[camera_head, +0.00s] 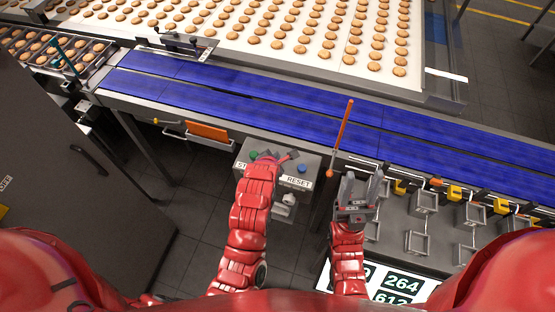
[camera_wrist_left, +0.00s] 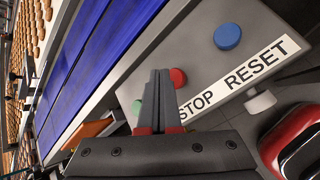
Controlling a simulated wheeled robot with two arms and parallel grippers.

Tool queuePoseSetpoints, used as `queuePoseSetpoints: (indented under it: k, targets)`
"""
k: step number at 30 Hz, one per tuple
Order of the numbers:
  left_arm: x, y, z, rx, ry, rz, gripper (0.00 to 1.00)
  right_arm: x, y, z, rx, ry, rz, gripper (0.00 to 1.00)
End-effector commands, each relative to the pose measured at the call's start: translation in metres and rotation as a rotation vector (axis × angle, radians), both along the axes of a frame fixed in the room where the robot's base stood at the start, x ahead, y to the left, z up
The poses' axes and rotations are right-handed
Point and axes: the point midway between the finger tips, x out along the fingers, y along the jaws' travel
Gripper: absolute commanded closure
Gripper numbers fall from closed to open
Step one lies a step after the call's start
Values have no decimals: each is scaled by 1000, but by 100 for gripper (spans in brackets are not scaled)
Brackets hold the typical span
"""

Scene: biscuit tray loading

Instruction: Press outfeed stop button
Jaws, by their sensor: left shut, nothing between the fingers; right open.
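The grey control box (camera_head: 312,162) stands below the blue conveyor in the head view. In the left wrist view its red button (camera_wrist_left: 179,77) sits above the STOP label (camera_wrist_left: 196,101), with the green button (camera_wrist_left: 137,107) to the left and the blue button (camera_wrist_left: 227,36) near the RESET label (camera_wrist_left: 255,68). My left gripper (camera_head: 268,155) is over the box, shut and empty. In the left wrist view its fingertips (camera_wrist_left: 160,72) are right beside the red button, partly covering it; I cannot tell whether they touch. My right gripper (camera_head: 358,182) is open and empty, right of the box.
The blue conveyor (camera_head: 260,95) runs behind the box, with the biscuit belt (camera_head: 330,75) beyond. Metal brackets and yellow parts (camera_head: 455,192) are at the right. A dark cabinet (camera_head: 60,170) is at the left.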

Motion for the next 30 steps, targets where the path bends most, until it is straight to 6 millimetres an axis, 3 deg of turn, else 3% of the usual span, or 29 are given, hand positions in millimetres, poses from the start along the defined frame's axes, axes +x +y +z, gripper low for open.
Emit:
queuePoseSetpoints:
  k: [21, 30]
  targets:
    - [0, 0, 0, 0, 0, 0, 100, 0, 0, 0, 0, 0, 0, 50]
    - [0, 0, -9, -3, 1, 1, 100, 0, 0, -11, 0, 0, 0, 50]
